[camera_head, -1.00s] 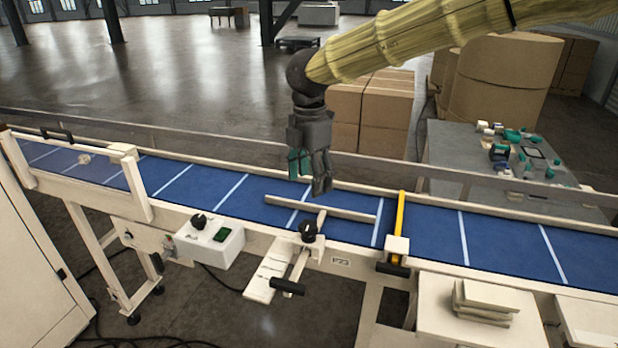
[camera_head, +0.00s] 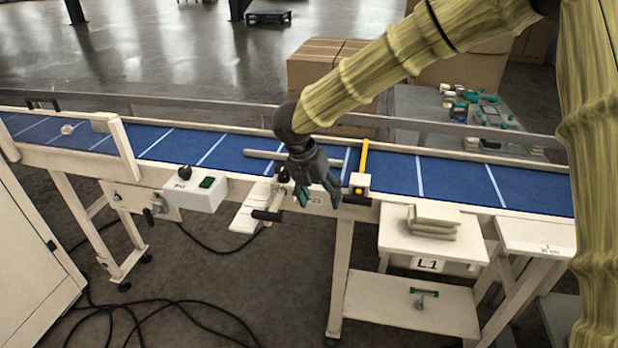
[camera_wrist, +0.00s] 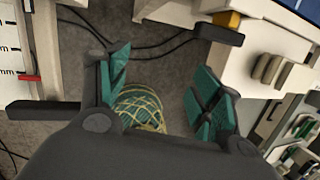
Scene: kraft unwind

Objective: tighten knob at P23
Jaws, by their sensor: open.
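The black knob (camera_head: 283,174) sits on the near edge of the conveyor, at the bracket of the pale guide bar (camera_head: 262,155). A P23 plate (camera_head: 315,198) is on the rail just right of it, mostly hidden by my gripper. My gripper (camera_head: 320,197) hangs just right of the knob in the head view, fingers down and apart; I cannot tell if it touches anything. In the wrist view the green-padded fingers of my gripper (camera_wrist: 160,85) are spread, with no knob between them. A black bar handle (camera_head: 267,215) is below the knob; it appears at left in the wrist view (camera_wrist: 45,110).
A yellow-marked bracket (camera_head: 360,182) with a black handle stands close right of my gripper. A control box (camera_head: 195,192) with another knob is left. A shelf (camera_head: 433,240) holding stacked pale pieces is right. Cables (camera_head: 190,315) lie on the floor.

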